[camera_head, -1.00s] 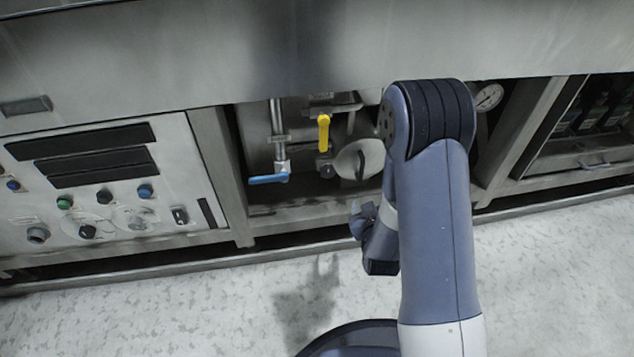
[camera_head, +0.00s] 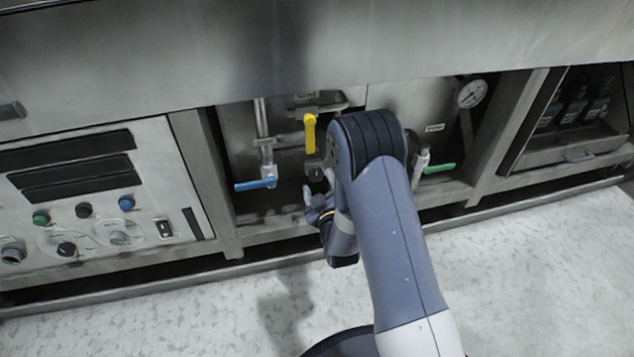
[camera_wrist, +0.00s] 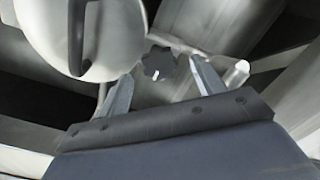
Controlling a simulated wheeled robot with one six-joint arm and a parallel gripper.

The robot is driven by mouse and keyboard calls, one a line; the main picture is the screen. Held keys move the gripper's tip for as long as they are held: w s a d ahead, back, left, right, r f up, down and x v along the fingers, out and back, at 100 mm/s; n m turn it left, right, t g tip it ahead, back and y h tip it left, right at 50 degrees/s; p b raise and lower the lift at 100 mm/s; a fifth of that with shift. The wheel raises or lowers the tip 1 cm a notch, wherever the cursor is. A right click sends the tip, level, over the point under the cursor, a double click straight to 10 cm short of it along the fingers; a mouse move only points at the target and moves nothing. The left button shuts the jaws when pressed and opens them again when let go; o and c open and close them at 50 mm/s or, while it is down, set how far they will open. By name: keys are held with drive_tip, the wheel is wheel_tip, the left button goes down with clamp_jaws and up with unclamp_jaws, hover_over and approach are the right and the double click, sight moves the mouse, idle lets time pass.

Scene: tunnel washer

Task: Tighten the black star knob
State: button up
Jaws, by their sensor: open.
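The black star knob (camera_wrist: 159,63) shows in the wrist view, dark and lobed with a small white mark. It appears between and beyond the fingertips of my gripper (camera_wrist: 158,82), which is open and empty. The knob also shows in the head view (camera_head: 316,174) as a small dark shape below the yellow lever. My gripper (camera_head: 312,205) is in front of the bay and slightly below the knob. My arm hides part of the bay to the right.
A yellow lever (camera_head: 310,132) and a blue-handled valve (camera_head: 256,184) sit near the knob. A round cover (camera_wrist: 85,25) with a handle is at upper left in the wrist view. A green-handled valve (camera_head: 439,168) and a gauge (camera_head: 472,93) are to the right. A control panel (camera_head: 100,190) stands at left.

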sight(316, 174)
drive_tip(key=shift+x, duration=1.3)
drive_tip(key=shift+c, duration=0.4)
drive_tip(key=c, duration=0.9)
